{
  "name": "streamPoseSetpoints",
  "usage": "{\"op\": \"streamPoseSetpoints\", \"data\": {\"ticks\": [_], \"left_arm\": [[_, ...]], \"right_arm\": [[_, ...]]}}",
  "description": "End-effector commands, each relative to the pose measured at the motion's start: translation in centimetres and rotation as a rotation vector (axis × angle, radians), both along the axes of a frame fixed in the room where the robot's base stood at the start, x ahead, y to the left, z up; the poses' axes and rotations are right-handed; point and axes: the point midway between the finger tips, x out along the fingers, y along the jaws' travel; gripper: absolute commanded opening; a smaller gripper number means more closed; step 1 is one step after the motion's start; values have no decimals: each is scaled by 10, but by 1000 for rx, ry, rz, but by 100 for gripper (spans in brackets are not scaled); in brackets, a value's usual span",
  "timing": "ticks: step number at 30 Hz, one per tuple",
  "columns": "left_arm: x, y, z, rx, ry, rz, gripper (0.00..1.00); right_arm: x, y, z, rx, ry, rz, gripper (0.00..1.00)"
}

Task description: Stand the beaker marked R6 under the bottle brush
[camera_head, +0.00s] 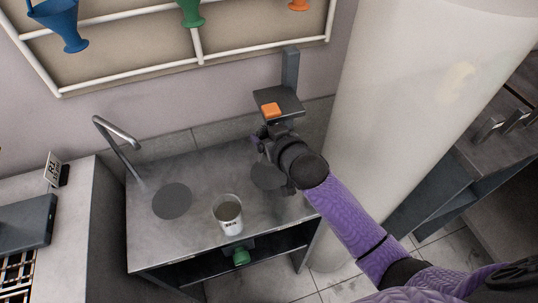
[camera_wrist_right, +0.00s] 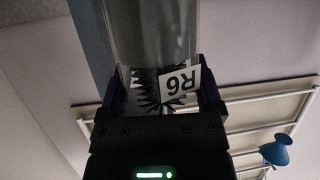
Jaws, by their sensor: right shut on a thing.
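My right gripper (camera_head: 263,143) is just below a dark wall bracket (camera_head: 290,101), above the sink-like counter. In the right wrist view the gripper (camera_wrist_right: 164,88) is shut on a clear beaker (camera_wrist_right: 150,35). Its white label, marked R6 (camera_wrist_right: 181,84), appears upside down there. Dark bristles of the bottle brush (camera_wrist_right: 146,98) show at the beaker, beside the label; I cannot tell whether they are inside it or behind it. In the head view the held beaker and the brush are mostly hidden by my gripper. My left gripper is not in view.
Another beaker (camera_head: 229,213) with an unreadable label stands on the grey counter (camera_head: 200,240). Dark discs lie at left (camera_head: 172,201) and right (camera_head: 268,177). An orange block (camera_head: 271,110) tops the bracket. A tap (camera_head: 118,135) is at left; a thick pale column (camera_head: 400,110) is at right.

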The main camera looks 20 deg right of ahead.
Motion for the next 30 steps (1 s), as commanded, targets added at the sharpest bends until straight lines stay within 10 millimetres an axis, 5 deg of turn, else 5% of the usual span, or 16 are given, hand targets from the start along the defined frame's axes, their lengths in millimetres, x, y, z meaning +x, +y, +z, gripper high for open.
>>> {"op": "streamPoseSetpoints", "data": {"ticks": [14,23,24,26,30], "left_arm": [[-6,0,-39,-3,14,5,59],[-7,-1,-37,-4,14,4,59],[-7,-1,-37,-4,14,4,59],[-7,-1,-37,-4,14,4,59],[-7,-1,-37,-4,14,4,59]], "right_arm": [[1,0,-74,0,1,0,14],[2,0,-73,1,-1,1,14],[2,0,-73,0,0,0,88],[2,0,-72,0,-1,0,100],[2,0,-72,1,-1,1,100]]}}
